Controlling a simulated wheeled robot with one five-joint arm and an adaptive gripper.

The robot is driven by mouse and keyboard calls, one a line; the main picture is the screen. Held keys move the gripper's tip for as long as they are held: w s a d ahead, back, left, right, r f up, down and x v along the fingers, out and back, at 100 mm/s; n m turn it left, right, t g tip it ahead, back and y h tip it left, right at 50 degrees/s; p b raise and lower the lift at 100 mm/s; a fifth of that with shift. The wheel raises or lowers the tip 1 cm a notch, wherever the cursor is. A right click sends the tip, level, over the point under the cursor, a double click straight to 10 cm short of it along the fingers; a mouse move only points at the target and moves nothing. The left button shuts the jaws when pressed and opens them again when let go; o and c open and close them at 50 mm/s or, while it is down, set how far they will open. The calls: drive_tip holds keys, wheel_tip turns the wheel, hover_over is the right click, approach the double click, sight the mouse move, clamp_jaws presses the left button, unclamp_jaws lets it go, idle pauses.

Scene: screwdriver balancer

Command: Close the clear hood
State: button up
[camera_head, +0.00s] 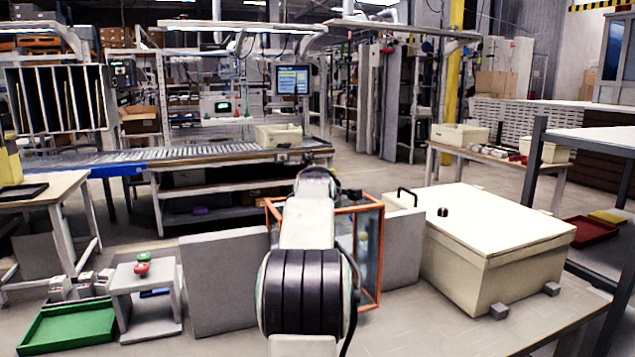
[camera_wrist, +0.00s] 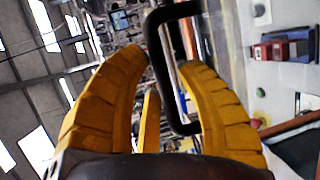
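The clear hood (camera_head: 369,250) has an orange frame and see-through panels. It stands at the middle of the head view, partly hidden behind my arm, and I cannot tell there how far open it is. In the wrist view, my gripper (camera_wrist: 163,60) has its yellow fingers spread apart. A black loop handle (camera_wrist: 161,75) shows between the fingers, close to the right one, which covers part of it. I cannot tell whether they touch. An orange-brown bar (camera_wrist: 300,128) shows at the lower right. My arm hides the gripper in the head view.
A cream box (camera_head: 500,245) with a black handle on its lid stands right of the hood. Grey panels (camera_head: 225,285) flank the hood. At left are a green tray (camera_head: 70,330) and a small grey stand (camera_head: 150,310) with red and green buttons.

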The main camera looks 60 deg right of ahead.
drive_tip(key=shift+c, duration=0.3)
clamp_jaws()
